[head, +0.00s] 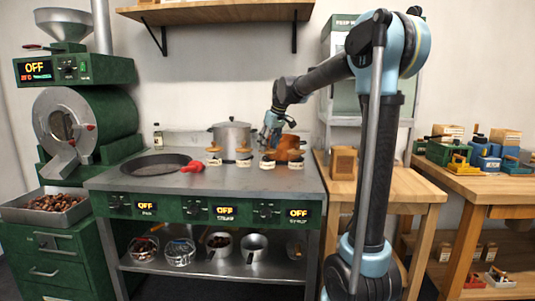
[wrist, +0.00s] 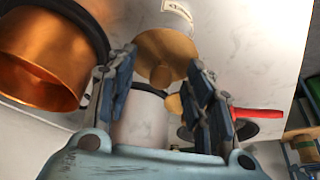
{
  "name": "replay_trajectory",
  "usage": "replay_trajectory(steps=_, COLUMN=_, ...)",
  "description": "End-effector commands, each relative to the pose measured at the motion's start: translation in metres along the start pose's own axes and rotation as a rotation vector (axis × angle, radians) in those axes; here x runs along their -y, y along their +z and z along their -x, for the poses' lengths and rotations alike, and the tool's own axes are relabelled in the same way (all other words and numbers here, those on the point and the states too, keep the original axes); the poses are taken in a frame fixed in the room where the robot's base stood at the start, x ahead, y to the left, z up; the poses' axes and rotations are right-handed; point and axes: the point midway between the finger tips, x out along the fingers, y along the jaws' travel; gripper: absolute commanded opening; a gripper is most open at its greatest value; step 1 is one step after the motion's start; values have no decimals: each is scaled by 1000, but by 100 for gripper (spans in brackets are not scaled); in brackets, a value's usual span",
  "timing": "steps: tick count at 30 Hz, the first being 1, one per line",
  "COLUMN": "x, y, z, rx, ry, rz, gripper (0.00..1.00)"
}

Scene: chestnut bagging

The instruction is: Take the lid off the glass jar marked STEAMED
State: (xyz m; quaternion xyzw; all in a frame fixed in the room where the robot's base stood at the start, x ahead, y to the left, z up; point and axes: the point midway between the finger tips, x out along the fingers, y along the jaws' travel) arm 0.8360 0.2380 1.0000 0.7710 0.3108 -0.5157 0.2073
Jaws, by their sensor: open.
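Several small jars with round wooden lids and white labels stand on the stove top in the head view, two left of centre (head: 214,157) and others (head: 267,161) beside the copper pot. The labels are too small to read, so I cannot tell which is STEAMED. My gripper (head: 270,130) is above the jars by the copper pot. In the wrist view my gripper (wrist: 163,57) is open, with a wooden lid (wrist: 165,50) showing beyond and between its fingertips. A white label (wrist: 178,12) shows past that lid, its text unreadable. I cannot tell whether the fingers touch the lid.
The copper pot (wrist: 45,55) is close beside my gripper. A steel pot (head: 232,137) stands behind the jars. The front of the stove top (head: 240,184) is clear.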

Motion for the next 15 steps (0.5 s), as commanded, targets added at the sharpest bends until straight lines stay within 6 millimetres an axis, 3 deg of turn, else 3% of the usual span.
replay_trajectory(steps=1, x=0, y=0, z=0, rx=0, ry=0, rz=0, gripper=48)
replay_trajectory(steps=6, x=0, y=0, z=0, rx=0, ry=0, rz=0, gripper=13)
replay_trajectory(steps=12, x=0, y=0, z=0, rx=1, ry=0, rz=0, gripper=1)
replay_trajectory(steps=15, x=0, y=1, z=-1, rx=1, ry=0, rz=0, gripper=0)
